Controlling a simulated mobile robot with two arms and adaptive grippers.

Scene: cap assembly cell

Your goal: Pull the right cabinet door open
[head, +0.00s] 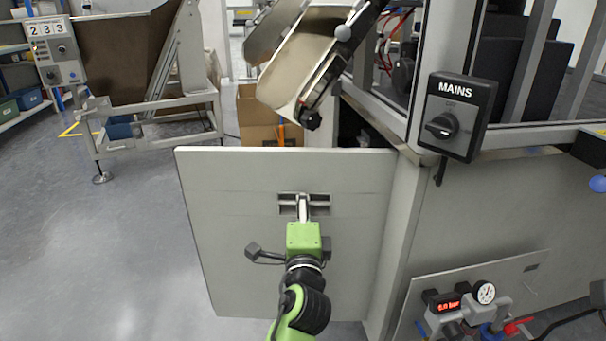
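The right cabinet door (232,225) is a pale grey panel. It stands swung out to the left from the corner post (398,240), with a dark gap showing behind its top right edge. Its recessed handle (288,203) is near the middle of the panel. My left gripper (303,204), on a green and black arm rising from the bottom of the head view, has its narrow fingers together at the handle bar. The fingers partly hide the handle. My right gripper is not in view.
A chute (305,60) overhangs behind the door, near a cardboard box (262,115). A MAINS switch box (452,115) juts out at right, above a panel with a gauge (485,292). A metal-framed hopper (125,60) stands back left. The floor left of the door is clear.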

